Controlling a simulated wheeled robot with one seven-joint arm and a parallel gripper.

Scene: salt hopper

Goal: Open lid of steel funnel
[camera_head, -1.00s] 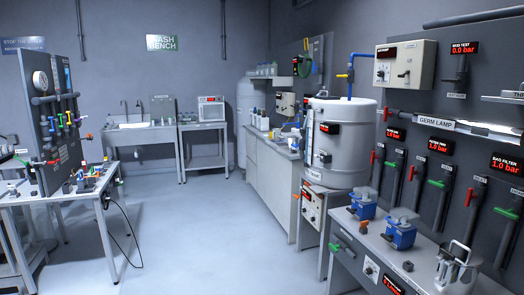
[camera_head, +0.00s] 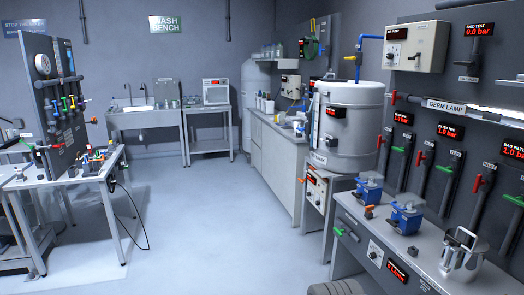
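A shiny steel vessel (camera_head: 462,256), which looks like the steel funnel, stands on the grey bench at the lower right. A handle or bracket shape sticks up at its top. It is too small to tell where its lid is or whether it is open or shut. My gripper is not in view.
The grey bench (camera_head: 360,224) also bears two blue devices (camera_head: 407,221) left of the steel vessel. A panel with red and green valve handles rises behind. A white tank (camera_head: 352,120) stands farther back. A table (camera_head: 20,183) is at left. The floor (camera_head: 220,225) between is clear.

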